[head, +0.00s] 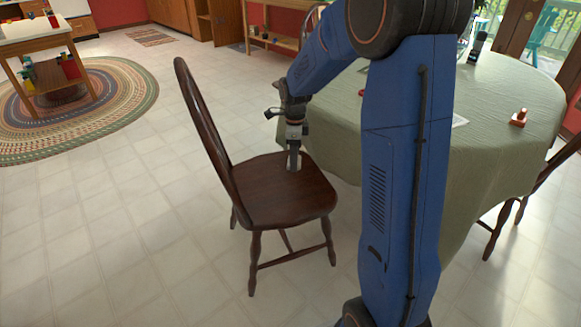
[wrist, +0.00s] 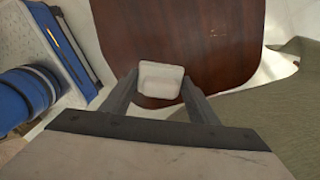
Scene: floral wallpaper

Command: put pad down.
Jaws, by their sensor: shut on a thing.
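The pad (wrist: 160,80) is a small white block between my gripper's fingertips in the wrist view. My gripper (head: 294,166) is shut on it, low over the seat of a dark wooden chair (head: 262,198). The pad also shows as a small pale piece at the fingertips in the head view (head: 294,167). The seat fills the background behind the pad in the wrist view (wrist: 180,35). The pad is at or just above the seat near its table side; I cannot tell whether it touches.
A round table with a green cloth (head: 490,130) stands right of the chair, close to the seat. An orange-brown object (head: 519,117) sits on it. The chair's tall back (head: 203,125) rises left of my gripper. Tiled floor is free to the left. A braided rug (head: 110,110) lies farther back.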

